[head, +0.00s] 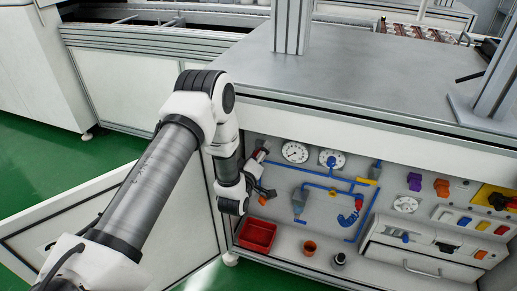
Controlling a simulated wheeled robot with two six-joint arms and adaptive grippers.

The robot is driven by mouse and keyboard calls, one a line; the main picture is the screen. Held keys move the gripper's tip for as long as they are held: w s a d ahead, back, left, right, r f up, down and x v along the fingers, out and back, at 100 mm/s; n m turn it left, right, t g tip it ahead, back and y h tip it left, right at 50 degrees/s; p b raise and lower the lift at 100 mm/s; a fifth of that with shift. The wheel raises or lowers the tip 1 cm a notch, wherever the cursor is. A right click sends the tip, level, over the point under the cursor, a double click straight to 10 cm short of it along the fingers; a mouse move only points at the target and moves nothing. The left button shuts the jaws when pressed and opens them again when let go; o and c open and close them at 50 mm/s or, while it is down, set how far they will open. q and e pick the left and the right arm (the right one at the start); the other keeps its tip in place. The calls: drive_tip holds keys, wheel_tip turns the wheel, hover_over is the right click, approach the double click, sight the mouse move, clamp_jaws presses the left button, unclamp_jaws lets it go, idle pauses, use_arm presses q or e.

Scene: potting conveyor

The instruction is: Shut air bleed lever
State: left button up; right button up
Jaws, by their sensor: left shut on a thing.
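My left gripper (258,176) reaches from the left into the open front of the cabinet. It is at the left end of the blue pipework (300,171) on the back panel and is shut on a small part there. The wrist and fingers largely hide this part, so I cannot tell for sure that it is the air bleed lever, nor how the lever is turned. A yellow handle (367,181) sits on the pipework further right. My right gripper is not in view.
Two round gauges (295,152) sit above the pipes. A red tray (257,235), an orange cup (310,247) and a dark fitting (339,259) stand on the cabinet floor. An open white door (110,225) lies left. A drawer unit (425,250) is right.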

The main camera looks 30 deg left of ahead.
use_arm(q)
drive_tip(key=m, duration=0.2)
drive_tip(key=m+p, duration=0.2)
drive_tip(key=m, duration=0.1)
drive_tip(key=shift+d+f+m, duration=0.3)
drive_tip(key=m+p, duration=0.1)
drive_tip(key=m, duration=0.1)
drive_tip(key=f+m+p, duration=0.1)
drive_tip(key=m, duration=0.1)
drive_tip(key=shift+w+m, duration=0.1)
drive_tip(key=shift+m, duration=0.3)
drive_tip(key=o, duration=1.2)
drive_tip(key=shift+f, duration=0.1)
drive_tip(key=shift+c, duration=0.2)
drive_tip(key=v, duration=0.7)
drive_tip(key=shift+s, duration=0.25)
